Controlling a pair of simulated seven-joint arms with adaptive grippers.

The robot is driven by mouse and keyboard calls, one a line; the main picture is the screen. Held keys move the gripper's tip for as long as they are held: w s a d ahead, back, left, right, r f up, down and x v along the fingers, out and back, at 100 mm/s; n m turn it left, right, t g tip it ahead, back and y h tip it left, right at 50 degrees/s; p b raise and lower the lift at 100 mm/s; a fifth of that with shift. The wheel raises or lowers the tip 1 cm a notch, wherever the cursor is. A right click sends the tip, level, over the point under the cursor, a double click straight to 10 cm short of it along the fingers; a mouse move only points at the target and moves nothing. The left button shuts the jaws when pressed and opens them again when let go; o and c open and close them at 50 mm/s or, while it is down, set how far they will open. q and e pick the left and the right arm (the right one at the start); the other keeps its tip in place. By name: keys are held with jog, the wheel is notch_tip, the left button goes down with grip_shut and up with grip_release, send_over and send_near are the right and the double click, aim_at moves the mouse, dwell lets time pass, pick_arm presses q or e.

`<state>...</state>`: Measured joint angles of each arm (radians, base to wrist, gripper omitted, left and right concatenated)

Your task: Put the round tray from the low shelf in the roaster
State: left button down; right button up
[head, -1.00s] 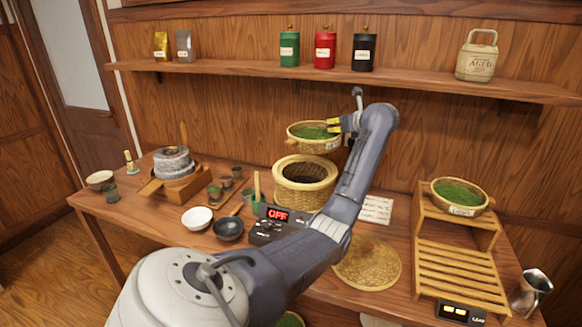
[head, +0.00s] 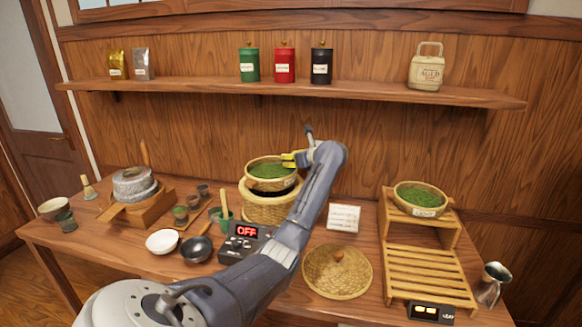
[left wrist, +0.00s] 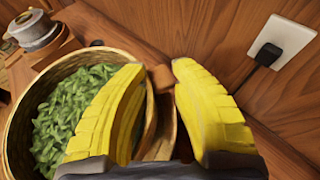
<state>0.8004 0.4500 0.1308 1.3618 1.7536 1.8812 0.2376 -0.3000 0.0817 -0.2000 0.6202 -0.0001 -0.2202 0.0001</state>
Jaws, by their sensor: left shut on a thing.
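A round woven tray of green leaves (head: 270,172) is at the mouth of the wicker roaster (head: 262,212), covering the back of its opening; a dark strip of the opening shows at the front right. I cannot tell whether the tray touches the roaster. My left gripper (head: 294,159) is shut on the tray's right rim. In the left wrist view the yellow fingers (left wrist: 158,105) stand on both sides of the rim, with the tray's leaves (left wrist: 72,115) to the left. My right gripper is not in view.
A control box (head: 243,241) reading OFF stands before the roaster. A woven lid (head: 337,283) lies right of my arm. A wooden rack (head: 430,274) at right bears another leaf tray (head: 420,198) on top; its lower slats are bare. Bowls and a stone mill (head: 133,184) are left.

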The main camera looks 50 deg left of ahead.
pick_arm(q)
jog(key=shift+f, duration=1.35)
jog(key=c, duration=1.1)
grip_release()
jog(key=v, duration=1.2)
